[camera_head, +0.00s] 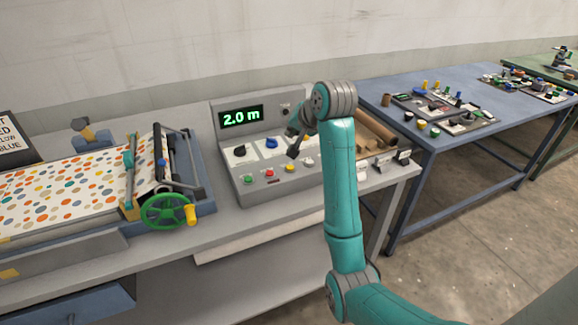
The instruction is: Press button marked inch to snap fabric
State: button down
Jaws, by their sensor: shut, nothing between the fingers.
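The grey control console (238,181) stands on the bench with a display (241,117) reading "2.0 m" in green. Its front row has a green button (248,180), a red button (269,173), a yellow button (290,168) and a pale button (309,161). The button labels are too small to read. My gripper (292,154) is shut and empty, pointing down just above the yellow button; whether it touches the panel I cannot tell. My arm hides the console's right part. Dotted fabric (70,190) lies flat on the machine to the left.
A green handwheel (166,211) with a yellow knob sits left of the console. A black knob (239,150) and a blue control (271,143) are on the panel near my gripper.

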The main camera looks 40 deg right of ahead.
aim_at(291, 168)
jog(key=shift+f, duration=4.45)
jog(key=shift+f, duration=0.1)
jog(key=shift+f, duration=0.3)
jog(key=shift+f, duration=0.4)
jog(key=shift+r, duration=0.85)
jog(key=shift+r, duration=0.1)
jog(key=shift+r, duration=2.4)
